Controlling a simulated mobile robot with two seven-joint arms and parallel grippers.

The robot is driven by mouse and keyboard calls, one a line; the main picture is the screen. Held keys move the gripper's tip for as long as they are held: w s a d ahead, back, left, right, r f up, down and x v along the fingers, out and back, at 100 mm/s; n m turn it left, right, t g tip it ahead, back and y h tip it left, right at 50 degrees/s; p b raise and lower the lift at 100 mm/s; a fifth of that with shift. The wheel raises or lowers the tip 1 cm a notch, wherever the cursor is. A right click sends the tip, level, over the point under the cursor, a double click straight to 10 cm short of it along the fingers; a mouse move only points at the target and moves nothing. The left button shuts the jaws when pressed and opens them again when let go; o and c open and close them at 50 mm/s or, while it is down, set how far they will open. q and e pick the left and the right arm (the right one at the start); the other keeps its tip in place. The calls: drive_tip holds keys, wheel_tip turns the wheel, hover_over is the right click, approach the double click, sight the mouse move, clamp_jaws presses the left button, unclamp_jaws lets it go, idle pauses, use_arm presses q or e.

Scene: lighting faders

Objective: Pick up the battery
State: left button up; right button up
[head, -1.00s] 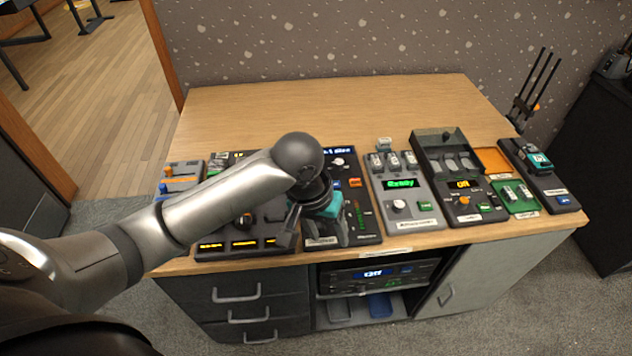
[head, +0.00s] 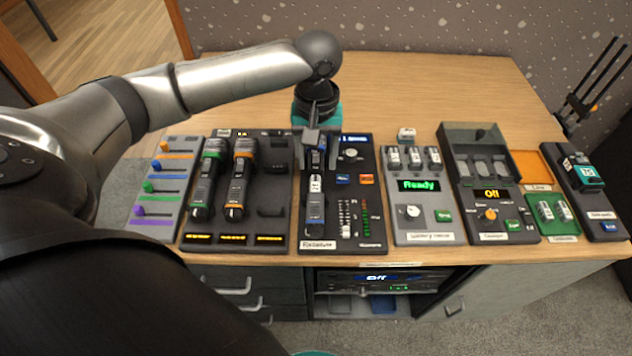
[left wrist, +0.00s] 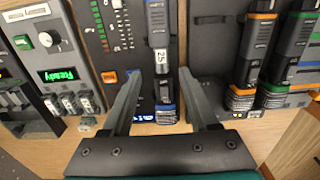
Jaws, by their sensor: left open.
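Several small white-and-grey batteries are in view. A row (head: 413,157) sits at the top of the grey battery checker (head: 447,222), and one small pale block (head: 406,135) stands behind it. Others lie in the green tray (head: 535,202). My left gripper (head: 313,145) is open and points down over the far end of a blue-banded handheld microphone (head: 315,215). In the left wrist view the jaws (left wrist: 160,74) stand apart on either side of the microphone (left wrist: 158,20), holding nothing. A pale marked piece (left wrist: 162,60) shows on its body; I cannot tell whether it is a battery.
Two more microphones, green-banded (head: 207,180) and orange-banded (head: 240,180), lie on a black unit to the left. A fader panel (head: 165,190) is at far left, a charger (head: 488,185) at right. The desk's back (head: 420,85) is clear.

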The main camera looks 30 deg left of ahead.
sight(315, 186)
use_arm(q)
drive_tip(key=shift+f, duration=0.85)
drive_tip(key=shift+f+b, duration=0.35)
drive_tip(key=shift+f, duration=0.3)
drive_tip(key=f+b, duration=0.1)
drive_tip(key=f, duration=0.2)
drive_tip(key=shift+s+a+f+b, duration=0.1)
drive_tip(key=shift+s+f+b, duration=0.1)
drive_tip(key=shift+b, duration=0.2)
drive_tip(key=shift+f, duration=0.7)
clamp_jaws()
use_arm(e)
drive_tip(key=shift+t, duration=0.3)
drive_tip(key=w+f, duration=0.1)
drive_tip(key=w+d+f, duration=0.1)
drive_tip(key=w+f, duration=0.1)
drive_tip(key=shift+d, duration=0.25)
